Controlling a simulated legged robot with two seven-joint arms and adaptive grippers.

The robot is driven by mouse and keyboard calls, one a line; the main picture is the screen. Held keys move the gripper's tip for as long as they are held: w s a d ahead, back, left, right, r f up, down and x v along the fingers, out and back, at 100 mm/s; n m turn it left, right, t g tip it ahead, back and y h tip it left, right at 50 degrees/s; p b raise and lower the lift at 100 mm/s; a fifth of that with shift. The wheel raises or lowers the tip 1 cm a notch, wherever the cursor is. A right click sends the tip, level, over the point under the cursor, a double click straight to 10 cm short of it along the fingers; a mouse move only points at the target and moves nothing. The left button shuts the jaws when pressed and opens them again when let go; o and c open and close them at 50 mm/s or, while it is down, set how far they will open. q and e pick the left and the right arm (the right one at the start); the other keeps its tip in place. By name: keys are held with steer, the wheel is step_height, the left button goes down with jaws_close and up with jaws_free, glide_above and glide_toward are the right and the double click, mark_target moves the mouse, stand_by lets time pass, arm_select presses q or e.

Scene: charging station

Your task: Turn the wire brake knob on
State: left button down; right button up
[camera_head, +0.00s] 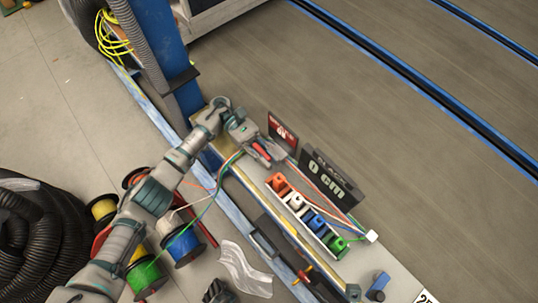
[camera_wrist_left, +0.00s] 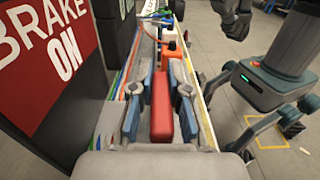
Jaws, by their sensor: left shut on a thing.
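The wire brake knob is a red lever-like handle (camera_head: 261,151) at the upper left end of the bench rail. It lies lengthwise between the fingers of my left gripper (camera_head: 268,153), which is shut on it. In the left wrist view the red knob (camera_wrist_left: 161,108) stands between the two grey-blue fingers (camera_wrist_left: 159,100). A red sign (camera_head: 283,133) beside it reads "BRAKE ON" in the left wrist view (camera_wrist_left: 45,45). A dark gripper part, apparently my right one (camera_head: 217,291), shows at the bottom edge; its jaw state is unclear.
A black "SLACK 0 cm" sign (camera_head: 331,178) stands near the gripper. Orange, white, blue and green connector blocks (camera_head: 297,202) sit along the rail, with coloured wires running past. Wire spools (camera_head: 183,245) and a black coiled hose (camera_head: 35,240) lie left. A blue post (camera_head: 160,40) rises behind.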

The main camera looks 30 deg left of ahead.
mark_target(267, 156)
arm_select(q)
steer(key=shift+f, duration=0.15)
steer(key=c, duration=1.1)
jaws_free()
steer(key=shift+a, duration=0.1)
steer(key=shift+r, duration=0.2)
step_height(267, 156, up, 10)
steer(key=shift+w+f, duration=0.1)
steer(key=shift+f, duration=0.15)
